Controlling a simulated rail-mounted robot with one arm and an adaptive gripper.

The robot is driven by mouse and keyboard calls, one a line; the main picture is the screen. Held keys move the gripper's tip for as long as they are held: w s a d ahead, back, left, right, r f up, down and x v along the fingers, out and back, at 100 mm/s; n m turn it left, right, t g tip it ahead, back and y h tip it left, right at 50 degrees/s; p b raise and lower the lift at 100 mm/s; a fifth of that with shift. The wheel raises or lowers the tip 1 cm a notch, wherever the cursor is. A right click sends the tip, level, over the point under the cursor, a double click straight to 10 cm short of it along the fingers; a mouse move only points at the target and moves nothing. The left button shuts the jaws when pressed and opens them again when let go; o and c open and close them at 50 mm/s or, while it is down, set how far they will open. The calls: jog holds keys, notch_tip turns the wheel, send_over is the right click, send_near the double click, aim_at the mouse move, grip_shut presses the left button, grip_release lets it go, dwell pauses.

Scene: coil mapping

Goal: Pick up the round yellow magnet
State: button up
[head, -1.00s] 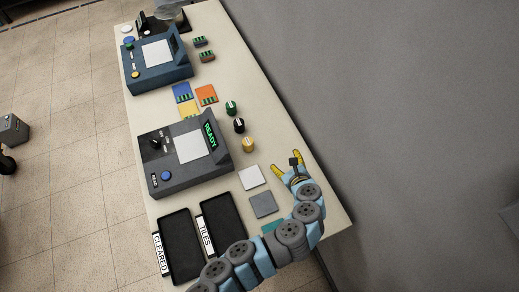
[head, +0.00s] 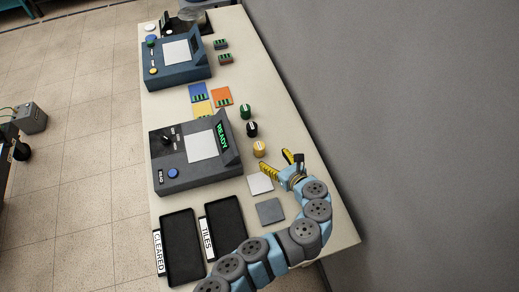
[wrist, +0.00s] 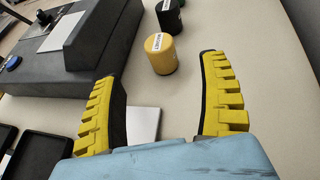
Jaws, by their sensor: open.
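The round yellow magnet (head: 260,149) stands upright on the table, nearest to my gripper in a row with a black (head: 252,129) and a green (head: 246,111) round piece. In the wrist view the yellow magnet (wrist: 161,54) is a short cylinder with a white label on top. It lies ahead of my gripper's fingertips, between their lines and a little left of the right finger. My gripper (head: 278,163) is open and empty, with yellow ridged fingers. Its fingers (wrist: 160,66) frame bare table and a white tile. The fingers do not touch the magnet.
A grey device (head: 185,180) with a green READY display stands left of the magnet. A white tile (head: 260,184) and a grey tile (head: 270,211) lie near my arm. Two black trays (head: 183,262) sit at the front left. The table is clear right of the magnets.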

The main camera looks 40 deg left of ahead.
aim_at(262, 149)
jog(key=shift+b+x, duration=0.5)
jog(key=shift+x, duration=4.65)
jog(key=shift+s+f, duration=0.1)
jog(key=shift+f, duration=0.05)
jog(key=c, duration=1.4)
